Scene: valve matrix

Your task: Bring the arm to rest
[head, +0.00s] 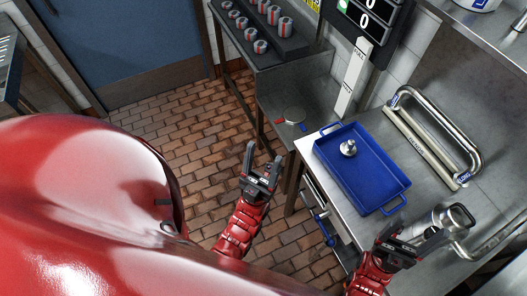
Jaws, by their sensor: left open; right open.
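My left gripper (262,170) is open and empty. It hangs over the brick floor, left of the steel table (318,177). My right gripper (412,241) is open, low at the table's front, close to a metal cylinder-shaped fitting (450,217). I cannot tell whether it touches the fitting. Both red forearms reach up from the lower part of the view. A blue tray (376,195) on the table holds a small round metal piece (348,148).
A bent steel pipe (440,130) with blue labels lies right of the tray. A rack (262,35) with several red-banded cans stands at the back. A white gauge post (353,80) stands behind the table. The tiled floor (165,130) at left is clear before a blue door (120,40).

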